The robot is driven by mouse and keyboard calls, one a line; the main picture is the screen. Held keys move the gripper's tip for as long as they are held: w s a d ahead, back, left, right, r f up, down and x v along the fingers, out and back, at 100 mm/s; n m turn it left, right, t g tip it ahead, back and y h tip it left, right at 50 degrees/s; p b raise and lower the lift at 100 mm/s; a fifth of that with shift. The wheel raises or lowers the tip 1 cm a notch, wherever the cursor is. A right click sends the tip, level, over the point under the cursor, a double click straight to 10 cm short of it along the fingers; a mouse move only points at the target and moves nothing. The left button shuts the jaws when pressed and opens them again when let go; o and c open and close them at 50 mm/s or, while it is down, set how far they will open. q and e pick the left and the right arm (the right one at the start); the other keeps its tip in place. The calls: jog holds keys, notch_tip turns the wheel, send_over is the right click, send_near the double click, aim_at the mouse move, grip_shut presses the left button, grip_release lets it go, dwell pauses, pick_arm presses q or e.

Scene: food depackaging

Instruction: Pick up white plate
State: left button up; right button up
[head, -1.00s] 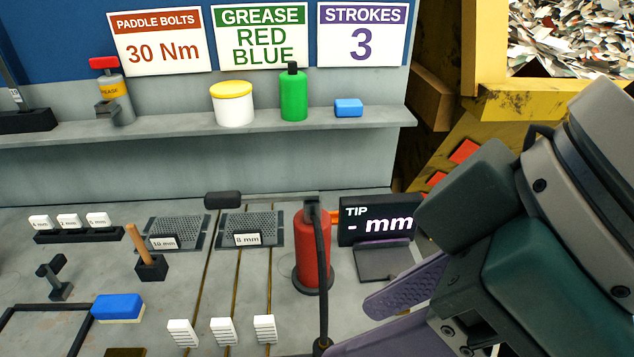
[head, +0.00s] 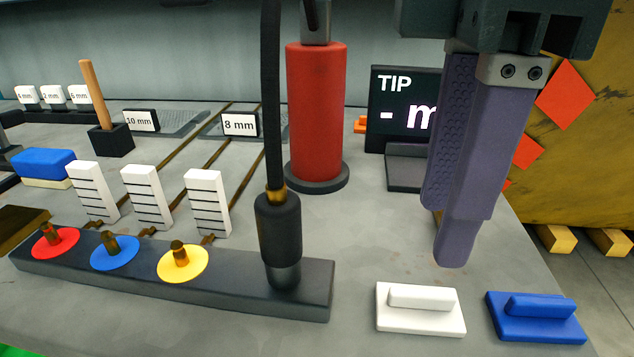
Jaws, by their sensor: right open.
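The white plate (head: 420,318), a flat slab with a raised bar-shaped handle on top, lies on the grey bench at the lower right. My right gripper (head: 446,232) points down above and behind the plate. Its two purple fingers are seen nearly edge-on and partly overlap; it is open, with nothing seen between them. The fingertips are apart from the plate. My left gripper is not in view.
A blue plate (head: 536,318) of like shape lies just right of the white one. A black rail (head: 220,298) with red, blue and yellow discs is to the left. A red cylinder (head: 315,115) and the TIP display (head: 395,110) stand behind.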

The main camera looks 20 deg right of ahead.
aim_at(416, 291)
notch_tip(416, 291, down, 3)
jog(key=shift+f+b, duration=0.2)
jog(key=shift+b, duration=0.1)
jog(key=f, duration=0.1)
jog(key=f+b, duration=0.1)
jog(key=f, duration=0.3)
jog(key=shift+w+d+f, duration=0.1)
jog(key=shift+w+d, duration=0.1)
jog(key=shift+w, duration=0.05)
jog(key=shift+c, duration=0.2)
grip_shut()
dwell(0.7)
